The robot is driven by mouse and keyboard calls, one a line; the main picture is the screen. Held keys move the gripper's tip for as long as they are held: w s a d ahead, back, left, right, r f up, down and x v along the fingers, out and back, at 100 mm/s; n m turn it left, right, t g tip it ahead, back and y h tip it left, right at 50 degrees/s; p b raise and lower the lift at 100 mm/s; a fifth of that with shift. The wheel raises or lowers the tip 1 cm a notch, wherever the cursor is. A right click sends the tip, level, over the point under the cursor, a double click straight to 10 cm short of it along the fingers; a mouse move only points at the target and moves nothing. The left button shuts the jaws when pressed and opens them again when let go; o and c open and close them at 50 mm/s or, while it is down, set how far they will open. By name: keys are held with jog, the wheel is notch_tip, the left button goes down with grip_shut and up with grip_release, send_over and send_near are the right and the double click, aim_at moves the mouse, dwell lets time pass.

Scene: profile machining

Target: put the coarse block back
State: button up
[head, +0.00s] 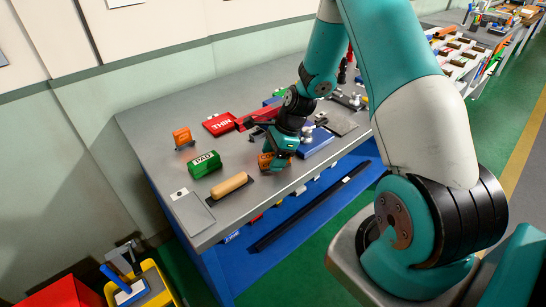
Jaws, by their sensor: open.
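My gripper (276,164) is low over the front part of the grey workbench (150,130), pointing down. It is open, and an orange-brown block (265,161) shows at its fingers; the gripper hides part of it. I cannot tell whether the fingers touch the block. Another orange block (182,136) with unreadable marks stands at the back left of the bench. I cannot read a label saying coarse on either block.
A green block marked PAD (202,165), a wooden-handled tool (231,185) and a grey plate (190,212) lie left of my gripper. A red THIN box (219,123) lies behind; a blue case (316,141) is close on the right. A yellow bin (156,287) stands below left.

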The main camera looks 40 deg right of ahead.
jog(key=b+v, duration=0.2)
jog(key=v, duration=0.9)
jog(key=s+a+r+n, duration=0.3)
jog(key=a+r+n, duration=0.2)
jog(key=a+n, duration=0.25)
jog(key=s+a+r+n, duration=0.3)
jog(key=a+r+n, duration=0.25)
jog(key=a, duration=0.35)
jog(key=s+a+r+n, duration=0.1)
jog(key=s+a+n, duration=0.4)
jog(key=s+n, duration=0.2)
jog(key=s+a+r+n+g, duration=0.1)
jog(key=s+a+n, duration=0.3)
jog(key=s+n, duration=0.4)
jog(key=shift+a+r+n+g, duration=0.3)
jog(key=shift+a+r+n, duration=0.05)
jog(key=shift+r+n, duration=0.35)
jog(key=shift+w, duration=0.1)
